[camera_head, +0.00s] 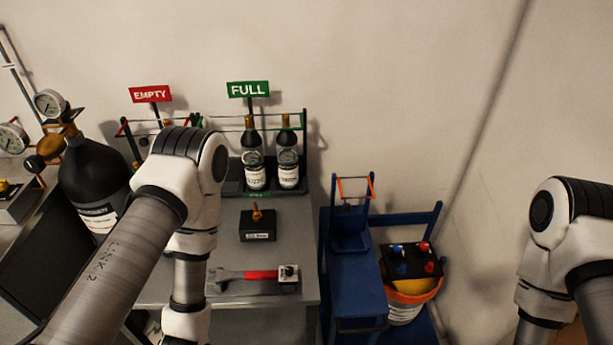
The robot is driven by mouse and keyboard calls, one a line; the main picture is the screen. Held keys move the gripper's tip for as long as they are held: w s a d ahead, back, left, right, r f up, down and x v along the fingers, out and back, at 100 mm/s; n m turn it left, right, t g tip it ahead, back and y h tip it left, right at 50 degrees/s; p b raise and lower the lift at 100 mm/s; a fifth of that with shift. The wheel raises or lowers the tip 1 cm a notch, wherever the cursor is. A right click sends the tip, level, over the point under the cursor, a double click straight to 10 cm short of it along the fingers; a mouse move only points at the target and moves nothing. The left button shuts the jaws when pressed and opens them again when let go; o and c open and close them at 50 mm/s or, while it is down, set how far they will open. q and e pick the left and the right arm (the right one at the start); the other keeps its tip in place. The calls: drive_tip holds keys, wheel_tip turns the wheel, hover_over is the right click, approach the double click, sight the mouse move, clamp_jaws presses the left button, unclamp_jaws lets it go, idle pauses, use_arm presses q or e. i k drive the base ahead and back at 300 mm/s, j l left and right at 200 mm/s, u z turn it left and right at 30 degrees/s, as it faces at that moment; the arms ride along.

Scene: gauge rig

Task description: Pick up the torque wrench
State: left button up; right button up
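A wrench with a red handle (262,275), which I take to be the torque wrench, lies across the front part of the grey bench. Its grey head points left, close to my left arm in the picture, and its right end meets a small black-and-white block (289,278). My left arm comes in from the left, bends over the bench and runs down out of the frame. My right arm stands at the far right, away from the bench. Both grippers are out of view, so I cannot see what they hold.
A small black block with a brass fitting (257,222) stands behind the wrench. Dark bottles (253,165) stand in a rack under the FULL sign (248,90). A large black cylinder (92,183) is left. A blue cart (352,275) with a bucket (405,308) stands right.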

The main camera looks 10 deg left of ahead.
sight(222, 276)
drive_tip(key=u, duration=2.3)
drive_tip(key=i+j+z, duration=0.15)
drive_tip(key=i, duration=0.2)
drive_tip(key=i+j+z, duration=0.1)
drive_tip(key=i+j, duration=0.2)
drive_tip(key=l+z, duration=0.15)
drive_tip(key=z, duration=1.85)
